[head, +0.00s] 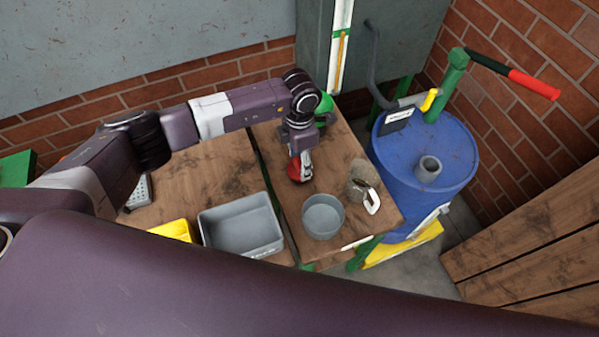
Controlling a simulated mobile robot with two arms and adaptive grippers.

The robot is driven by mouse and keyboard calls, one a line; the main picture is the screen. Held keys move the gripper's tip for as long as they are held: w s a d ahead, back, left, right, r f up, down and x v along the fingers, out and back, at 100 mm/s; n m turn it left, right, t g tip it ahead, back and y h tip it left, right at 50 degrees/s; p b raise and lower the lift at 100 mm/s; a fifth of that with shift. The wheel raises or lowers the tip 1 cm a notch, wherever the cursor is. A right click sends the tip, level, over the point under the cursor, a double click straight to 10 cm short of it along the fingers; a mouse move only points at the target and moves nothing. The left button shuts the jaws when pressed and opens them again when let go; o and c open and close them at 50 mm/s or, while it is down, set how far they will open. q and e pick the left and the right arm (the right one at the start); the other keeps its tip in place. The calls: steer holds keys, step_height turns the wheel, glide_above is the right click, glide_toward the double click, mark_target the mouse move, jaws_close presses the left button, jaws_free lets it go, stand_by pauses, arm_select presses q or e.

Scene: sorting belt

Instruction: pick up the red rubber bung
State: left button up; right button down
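A small red object, which looks like the red rubber bung (294,170), is low on the wooden table, behind the grey bowl. My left gripper (303,168) points down right at it, and the gripper's light-coloured finger part overlaps the red object's right side. The fingertips are too small and covered to show whether they are open or shut, or whether they touch the bung. Part of the bung is hidden by the gripper. My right gripper is not in view.
A round grey bowl (322,217) and a grey bin (241,228) stand in front of the gripper. A jug-like item with a white handle (371,201) is to the right. A green object (325,106) is behind my wrist. A blue drum (443,178) stands right of the table.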

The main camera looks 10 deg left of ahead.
arm_select(q)
jaws_close()
steer(key=shift+r, duration=0.1)
step_height(320, 180, up, 20)
steer(key=b, duration=0.5)
steer(key=shift+c, duration=2.2)
jaws_free()
steer(key=c, duration=0.4)
